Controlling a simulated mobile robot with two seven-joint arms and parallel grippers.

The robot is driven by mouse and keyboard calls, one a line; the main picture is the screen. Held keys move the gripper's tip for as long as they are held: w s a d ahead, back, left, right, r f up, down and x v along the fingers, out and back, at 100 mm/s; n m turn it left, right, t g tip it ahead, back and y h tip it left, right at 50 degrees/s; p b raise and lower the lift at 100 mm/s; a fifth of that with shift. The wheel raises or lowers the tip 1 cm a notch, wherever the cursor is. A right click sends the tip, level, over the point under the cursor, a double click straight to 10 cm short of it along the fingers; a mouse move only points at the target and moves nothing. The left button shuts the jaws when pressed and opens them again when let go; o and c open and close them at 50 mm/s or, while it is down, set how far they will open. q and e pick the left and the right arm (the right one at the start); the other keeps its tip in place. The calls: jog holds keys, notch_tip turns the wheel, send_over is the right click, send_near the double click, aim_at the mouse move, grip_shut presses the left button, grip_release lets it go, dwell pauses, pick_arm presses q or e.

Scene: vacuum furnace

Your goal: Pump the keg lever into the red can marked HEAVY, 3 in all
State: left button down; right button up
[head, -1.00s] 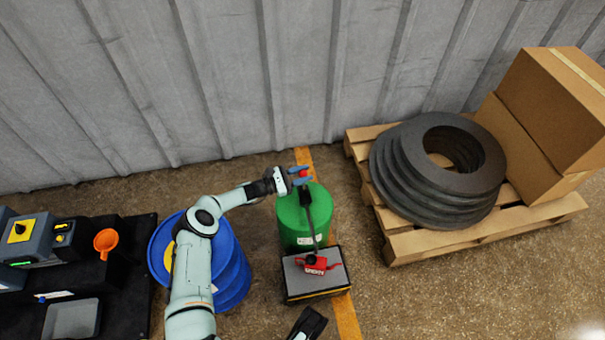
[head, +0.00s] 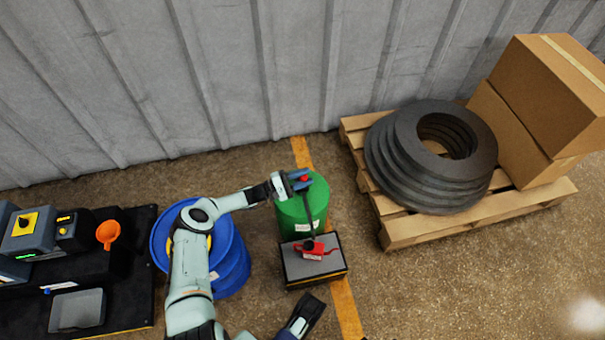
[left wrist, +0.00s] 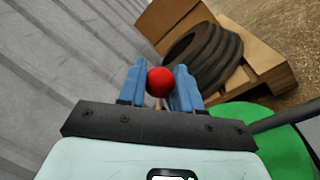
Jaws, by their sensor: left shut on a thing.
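The green keg (head: 316,200) stands on the floor by the wall. My left gripper (head: 301,180) is shut on the red knob of its lever, just over the keg top. In the left wrist view the red knob (left wrist: 160,81) sits between the blue fingers. A dark spout or hose runs down from the keg to the red can (head: 313,253). The can sits on a low black stand with a grey top (head: 298,269); its label is too small to read now. My right gripper (head: 308,316) is dark, empty-looking and low in the view, nearer than the stand.
A blue drum (head: 234,270) stands left of the keg, close under my left arm. A black bench (head: 126,285) with an orange funnel (head: 108,232) is farther left. A wooden pallet (head: 425,232) with dark rings and cartons is at right. Floor between stand and pallet is clear.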

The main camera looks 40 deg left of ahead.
pick_arm(q)
jog(key=shift+s+d+f, duration=0.3)
jog(key=shift+f, duration=0.05)
pick_arm(e)
jog(key=shift+s, duration=0.15)
pick_arm(q)
jog(key=c, duration=0.8)
grip_release()
jog(key=shift+r, duration=0.1)
jog(key=shift+r, duration=0.2)
notch_tip(320, 180, up, 20)
jog(key=p, duration=0.7)
jog(key=shift+f, duration=0.25)
pick_arm(e)
jog(key=s+a+r+g+y, duration=0.1)
jog(key=s+a+r+g, duration=0.2)
jog(key=s+a+r, duration=0.2)
jog(key=s+r, duration=0.3)
jog(key=s, duration=0.2)
jog(key=shift+s+n+g+y, duration=0.2)
jog(key=shift+n+g+y, duration=0.1)
jog(key=shift+n, duration=0.1)
